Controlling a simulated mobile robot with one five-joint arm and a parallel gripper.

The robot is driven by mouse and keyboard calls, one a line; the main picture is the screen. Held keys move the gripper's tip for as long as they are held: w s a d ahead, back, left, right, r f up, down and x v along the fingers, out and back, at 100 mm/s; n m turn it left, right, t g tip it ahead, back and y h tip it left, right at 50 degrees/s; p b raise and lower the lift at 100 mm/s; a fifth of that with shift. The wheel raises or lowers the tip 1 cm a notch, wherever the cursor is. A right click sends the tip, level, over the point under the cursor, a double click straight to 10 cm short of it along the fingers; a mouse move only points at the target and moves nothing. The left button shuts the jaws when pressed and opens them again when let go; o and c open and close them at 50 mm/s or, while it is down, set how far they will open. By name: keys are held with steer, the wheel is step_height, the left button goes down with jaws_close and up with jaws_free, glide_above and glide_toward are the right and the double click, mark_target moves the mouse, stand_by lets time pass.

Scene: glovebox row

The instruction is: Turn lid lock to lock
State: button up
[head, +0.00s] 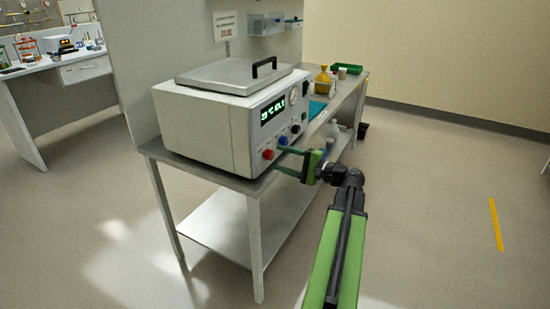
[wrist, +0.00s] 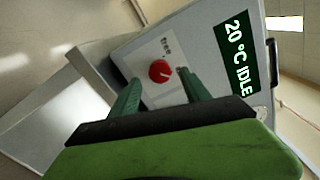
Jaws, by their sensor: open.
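A white benchtop machine (head: 205,128) with a flat grey lid (head: 232,74) and black handle (head: 264,66) stands on the grey table. The lid looks closed. A round red knob (head: 268,154) is low on its front panel; it also shows in the wrist view (wrist: 160,71), with a pale pointer mark. The small label beside it is too small to read, so I cannot tell whether this is the lid lock. My gripper (head: 278,159) is open. In the wrist view, its green fingers (wrist: 159,78) point at the panel on either side of the knob, apparently not touching it.
A blue knob (head: 283,140) sits close beside the red one, with black knobs and a gauge farther along. The display (wrist: 237,55) reads 20 °C IDLE.

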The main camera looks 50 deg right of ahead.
steer(key=v, duration=1.4)
